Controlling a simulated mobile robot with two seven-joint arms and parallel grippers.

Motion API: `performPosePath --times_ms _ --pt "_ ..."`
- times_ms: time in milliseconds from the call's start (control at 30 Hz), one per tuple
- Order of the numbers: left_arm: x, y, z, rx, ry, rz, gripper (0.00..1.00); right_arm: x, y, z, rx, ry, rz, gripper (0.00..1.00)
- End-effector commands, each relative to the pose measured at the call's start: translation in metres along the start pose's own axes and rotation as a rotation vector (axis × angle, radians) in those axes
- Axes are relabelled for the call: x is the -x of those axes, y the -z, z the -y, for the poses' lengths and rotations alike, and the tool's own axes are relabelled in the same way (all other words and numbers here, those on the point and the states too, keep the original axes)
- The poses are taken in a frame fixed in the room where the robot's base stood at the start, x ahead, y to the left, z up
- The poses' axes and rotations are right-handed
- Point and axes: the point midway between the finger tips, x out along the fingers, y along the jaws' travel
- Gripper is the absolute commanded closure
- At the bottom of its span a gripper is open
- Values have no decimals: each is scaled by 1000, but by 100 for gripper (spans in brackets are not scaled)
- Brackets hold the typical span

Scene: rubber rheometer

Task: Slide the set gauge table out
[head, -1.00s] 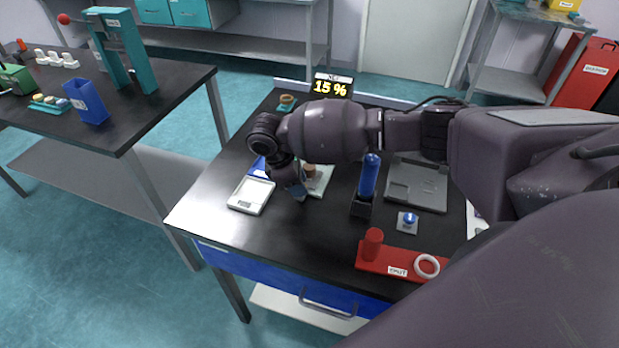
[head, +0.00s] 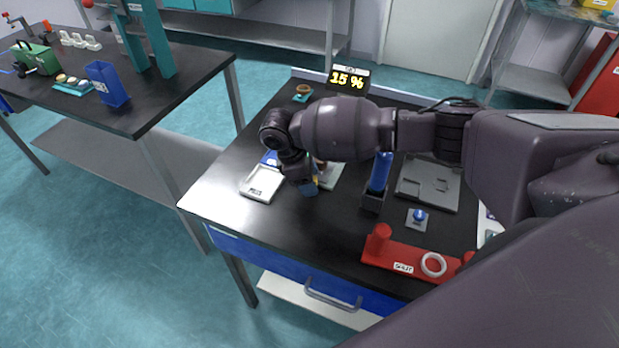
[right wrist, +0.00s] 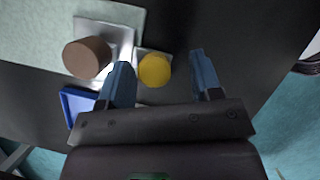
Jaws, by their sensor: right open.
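The set gauge shows in the right wrist view as a pale green base (right wrist: 35,35) with a silver metal table (right wrist: 116,40) at its edge. A brown cylinder (right wrist: 87,58) stands on the silver part. A yellow round knob (right wrist: 154,69) sits at its near end. My right gripper (right wrist: 179,80) is open, with the knob between its blue fingertips, closer to the left one; I cannot tell whether they touch. In the head view my right gripper (head: 310,188) is low over the worktable, and my wrist partly hides the gauge base (head: 332,177). My left gripper is out of view.
A white scale (head: 262,183) lies left of the gripper, with a blue tray (right wrist: 76,103) close by. A blue cylinder (head: 381,172) in a black holder, a grey tray (head: 428,184) and a red stand (head: 400,254) are on the right. The table front is clear.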

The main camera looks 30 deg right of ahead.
Motion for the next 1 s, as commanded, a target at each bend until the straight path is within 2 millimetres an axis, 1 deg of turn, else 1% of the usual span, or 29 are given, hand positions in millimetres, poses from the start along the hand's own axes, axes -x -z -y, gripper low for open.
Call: performPosePath --times_ms 167,267,400,600,800,1000 --pt "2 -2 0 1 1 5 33 14 0 -1 0 -3 -3 41" --pt "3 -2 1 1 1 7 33 30 0 -1 0 -4 -4 41" --pt "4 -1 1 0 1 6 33 57 0 0 0 -3 -3 41" --pt "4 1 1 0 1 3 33 88 0 0 1 -1 -2 41" --pt "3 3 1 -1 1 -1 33 105 0 1 1 1 1 41" --pt "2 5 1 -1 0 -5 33 108 0 1 1 1 1 41"
